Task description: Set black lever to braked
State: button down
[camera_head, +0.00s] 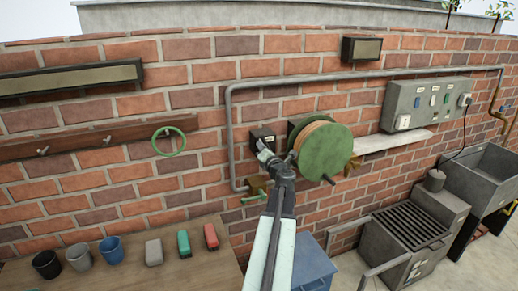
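A round green reel (325,150) with a tan rim is mounted on the brick wall. A short dark lever-like piece (328,180) shows at the reel's lower edge; it is small, and I cannot tell for sure that it is the black lever or how it is set. My arm hides the area below the reel's left side.
A grey pipe (230,130) frames the reel. A brass valve with a green handle (255,190) sits lower left. A wooden bench (140,275) with cups and small blocks is at left. A blue box (313,265) stands below; a grey switch panel (425,103) and sink are at right.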

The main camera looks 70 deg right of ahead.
jog(key=shift+s+d+r+p, duration=0.45)
jog(key=shift+s+d+r, duration=0.15)
jog(key=shift+r, duration=0.05)
jog(key=shift+s+d, duration=0.1)
jog(key=shift+d, duration=0.05)
dwell(0.4)
